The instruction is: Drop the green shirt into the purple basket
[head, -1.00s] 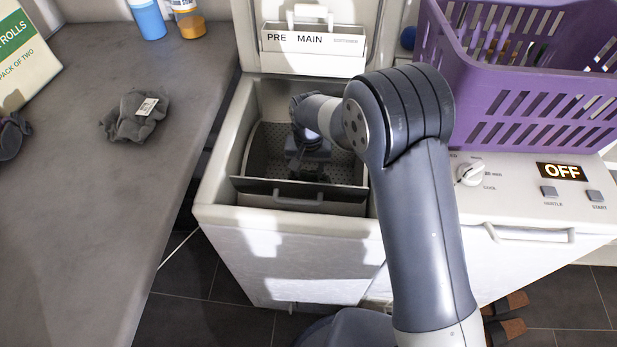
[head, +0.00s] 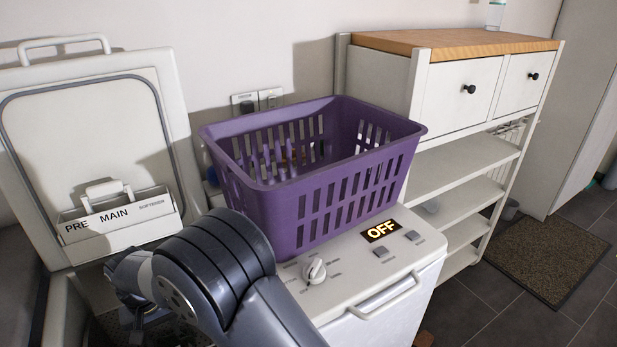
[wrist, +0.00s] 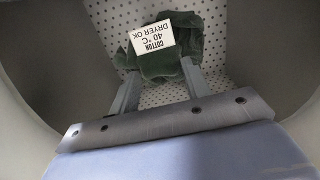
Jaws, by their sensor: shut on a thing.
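The green shirt (wrist: 160,62) is a dark green crumpled cloth with a white tag reading "COTTON 40 °C DRYER OK". My gripper (wrist: 157,85) is shut on it, one finger at each side, in the wrist view. Perforated drum metal shows behind the shirt. In the head view my arm reaches down into the open toploader at the lower left, and the shirt is not visible there.
The open lid (head: 90,130) with its detergent drawer (head: 118,218) stands up at the left. The toploader's rim surrounds my wrist. A white shelf unit (head: 450,170) with a wooden top is right of the basket. A control knob (head: 314,270) sits before the basket.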

